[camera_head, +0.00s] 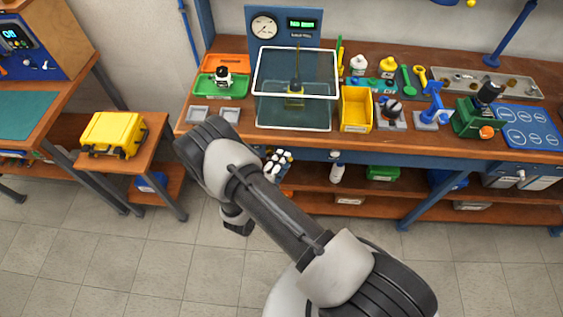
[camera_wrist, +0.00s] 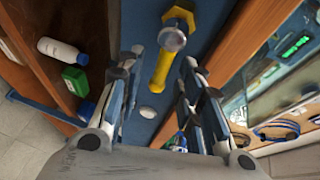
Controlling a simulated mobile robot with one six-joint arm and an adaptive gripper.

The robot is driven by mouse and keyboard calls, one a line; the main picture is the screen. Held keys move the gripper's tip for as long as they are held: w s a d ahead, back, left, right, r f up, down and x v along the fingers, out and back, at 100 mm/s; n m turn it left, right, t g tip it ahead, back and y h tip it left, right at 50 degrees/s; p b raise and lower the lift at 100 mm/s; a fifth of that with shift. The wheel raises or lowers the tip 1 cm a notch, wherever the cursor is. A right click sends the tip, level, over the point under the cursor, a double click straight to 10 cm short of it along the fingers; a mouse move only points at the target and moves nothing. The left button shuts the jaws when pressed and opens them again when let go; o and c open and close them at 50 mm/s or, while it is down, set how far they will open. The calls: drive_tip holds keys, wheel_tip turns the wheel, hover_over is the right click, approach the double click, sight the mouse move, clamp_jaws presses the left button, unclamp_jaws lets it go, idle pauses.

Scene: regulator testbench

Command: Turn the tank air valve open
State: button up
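A valve with a yellow lever (camera_wrist: 161,70) and a round metal hub (camera_wrist: 173,38) sits on the blue front panel of the bench in the wrist view. I take it for the tank air valve. My gripper (camera_wrist: 162,60) is open, with one finger on each side of the lever and visible space between. Whether either finger touches it, I cannot tell. In the head view my gripper (camera_head: 278,162) is below the bench's front edge, and the valve is not discernible there. The glass tank (camera_head: 292,113) stands on the bench above.
The wooden bench edge (camera_wrist: 222,62) runs close beside my gripper. A lower shelf (camera_head: 325,205) holds a white bottle (camera_wrist: 62,52) and a green box (camera_wrist: 75,80). A yellow case (camera_head: 113,134) stands on a side table. The floor (camera_head: 110,250) in front is clear.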

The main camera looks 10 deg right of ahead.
drive_tip(key=shift+w+d, duration=0.25)
drive_tip(key=shift+w, duration=0.05)
drive_tip(key=shift+c, duration=0.4)
clamp_jaws()
